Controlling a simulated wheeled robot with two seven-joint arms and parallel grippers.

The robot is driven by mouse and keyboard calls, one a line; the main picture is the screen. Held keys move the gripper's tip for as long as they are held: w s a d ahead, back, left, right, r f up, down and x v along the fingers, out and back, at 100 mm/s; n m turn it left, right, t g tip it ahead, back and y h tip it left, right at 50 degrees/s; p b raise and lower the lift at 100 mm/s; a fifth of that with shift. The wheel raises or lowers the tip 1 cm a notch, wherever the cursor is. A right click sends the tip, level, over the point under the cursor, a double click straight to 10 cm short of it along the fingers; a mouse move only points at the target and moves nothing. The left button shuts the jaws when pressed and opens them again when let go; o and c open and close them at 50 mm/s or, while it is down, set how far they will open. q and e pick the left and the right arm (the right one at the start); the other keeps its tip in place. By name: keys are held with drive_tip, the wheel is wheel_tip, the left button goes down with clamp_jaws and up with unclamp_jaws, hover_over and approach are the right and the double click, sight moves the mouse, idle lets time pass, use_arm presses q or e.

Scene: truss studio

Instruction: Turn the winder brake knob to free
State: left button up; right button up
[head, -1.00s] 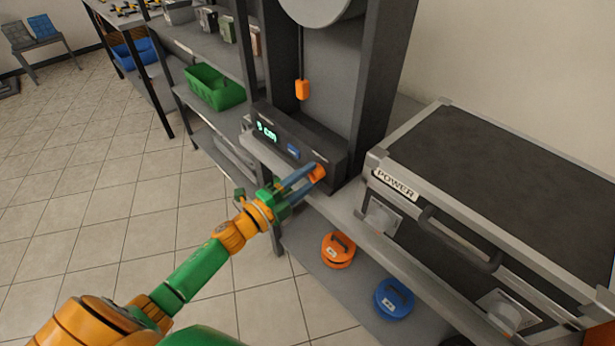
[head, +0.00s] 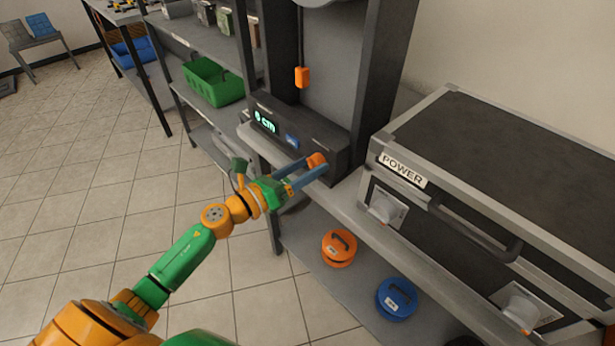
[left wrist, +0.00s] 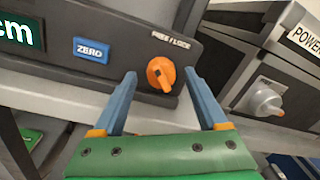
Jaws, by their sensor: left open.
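The orange winder brake knob (left wrist: 161,74) sits on the front of the dark winder panel, under a "FREE / LOCK" label (left wrist: 171,39). Its pointer ridge slants down and slightly right in the left wrist view, away from the label. My left gripper (left wrist: 160,84) is open, with one blue finger on each side of the knob. I see no clear contact between the fingers and the knob. My right gripper is in neither view.
The panel (head: 300,135) has a lit "cm" display (head: 266,122) and a blue ZERO button (left wrist: 93,50). A black POWER case (head: 490,150) stands close on the right. Orange (head: 339,248) and blue (head: 396,298) round weights lie on the lower shelf. A green bin (head: 212,82) stands left.

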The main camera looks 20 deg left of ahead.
use_arm(q)
drive_tip(key=m, duration=0.2)
drive_tip(key=s+m, duration=0.1)
drive_tip(key=shift+s+a+f, duration=0.1)
drive_tip(key=shift+a+f, duration=0.15)
drive_tip(key=shift+a, duration=0.1)
drive_tip(key=s+a+f+n+y, duration=0.3)
drive_tip(key=s+a+f+n, duration=0.15)
drive_tip(key=a+n, duration=0.2)
drive_tip(key=s+a+f+n+g+y+p, duration=0.1)
drive_tip(key=s+f+n+g+y+p, duration=0.1)
drive_tip(key=f+n, duration=0.7)
drive_tip(key=s+a+f+n+g+y+p, duration=0.1)
drive_tip(key=s+a+f+n+g+y, duration=0.1)
drive_tip(key=s+f+n, duration=0.5)
wheel_tip(320, 180, down, 4)
drive_tip(key=shift+r+n+g+y+p, duration=0.25)
drive_tip(key=shift+n+g+y+p, duration=0.1)
drive_tip(key=shift+n+g+y, duration=0.6)
